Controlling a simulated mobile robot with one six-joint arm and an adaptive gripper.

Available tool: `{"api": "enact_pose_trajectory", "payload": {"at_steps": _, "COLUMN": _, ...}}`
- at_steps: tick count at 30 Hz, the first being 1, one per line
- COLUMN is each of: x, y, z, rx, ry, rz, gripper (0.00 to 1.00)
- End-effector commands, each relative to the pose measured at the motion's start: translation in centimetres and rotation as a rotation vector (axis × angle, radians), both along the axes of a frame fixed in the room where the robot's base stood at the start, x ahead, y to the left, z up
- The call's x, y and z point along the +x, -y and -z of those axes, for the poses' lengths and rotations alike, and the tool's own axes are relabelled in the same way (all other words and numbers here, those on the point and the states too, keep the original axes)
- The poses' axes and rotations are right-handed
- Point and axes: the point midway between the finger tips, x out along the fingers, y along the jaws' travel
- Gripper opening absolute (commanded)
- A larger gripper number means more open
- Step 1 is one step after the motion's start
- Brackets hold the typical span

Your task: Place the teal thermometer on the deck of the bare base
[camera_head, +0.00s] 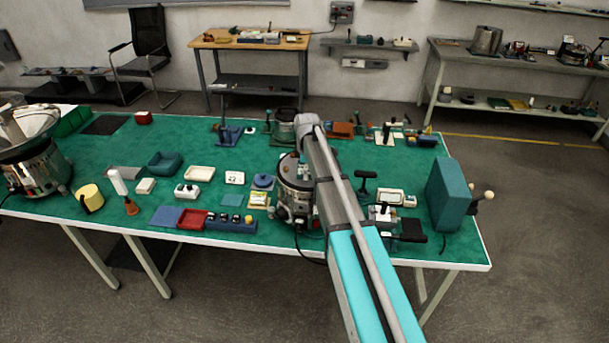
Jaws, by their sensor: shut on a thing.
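A round silver machine base (292,203) stands near the front middle of the green table, with no bowl seen on it; my arm covers its right side. It looks like the bare base, and small pale and dark details show around its top. Another silver machine (40,170) at the left end carries wide metal bowls. My arm reaches from the bottom right over the table, and its far end (307,122) is above and behind the base. My gripper is hidden behind the arm. I cannot make out the teal thermometer.
The green table (120,156) is crowded. A tall teal block (447,193) stands right.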

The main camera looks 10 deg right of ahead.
Motion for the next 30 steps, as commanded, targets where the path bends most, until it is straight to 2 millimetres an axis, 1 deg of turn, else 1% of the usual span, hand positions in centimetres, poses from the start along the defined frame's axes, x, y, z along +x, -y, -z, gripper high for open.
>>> {"api": "enact_pose_trajectory", "payload": {"at_steps": 9, "x": -0.01, "y": -0.01, "z": 0.01, "rx": 0.0, "ry": 0.0, "rz": 0.0, "gripper": 0.04}}
{"api": "enact_pose_trajectory", "payload": {"at_steps": 14, "x": 0.0, "y": -0.02, "z": 0.42, "rx": 0.0, "ry": 0.0, "rz": 0.0, "gripper": 0.04}}
{"api": "enact_pose_trajectory", "payload": {"at_steps": 15, "x": 0.0, "y": -0.02, "z": 0.28, "rx": 0.0, "ry": 0.0, "rz": 0.0, "gripper": 0.72}}
{"api": "enact_pose_trajectory", "payload": {"at_steps": 17, "x": 0.0, "y": -0.02, "z": 0.27, "rx": 0.0, "ry": 0.0, "rz": 0.0, "gripper": 0.84}}
{"api": "enact_pose_trajectory", "payload": {"at_steps": 18, "x": 0.0, "y": -0.03, "z": 0.27, "rx": 0.0, "ry": 0.0, "rz": 0.0, "gripper": 0.91}}
{"api": "enact_pose_trajectory", "payload": {"at_steps": 19, "x": 0.0, "y": -0.03, "z": 0.27, "rx": 0.0, "ry": 0.0, "rz": 0.0, "gripper": 0.97}}
{"api": "enact_pose_trajectory", "payload": {"at_steps": 20, "x": 0.0, "y": -0.03, "z": 0.27, "rx": 0.0, "ry": 0.0, "rz": 0.0, "gripper": 0.99}}
{"api": "enact_pose_trajectory", "payload": {"at_steps": 30, "x": 0.0, "y": -0.05, "z": 0.27, "rx": 0.0, "ry": 0.0, "rz": -0.001, "gripper": 0.99}}
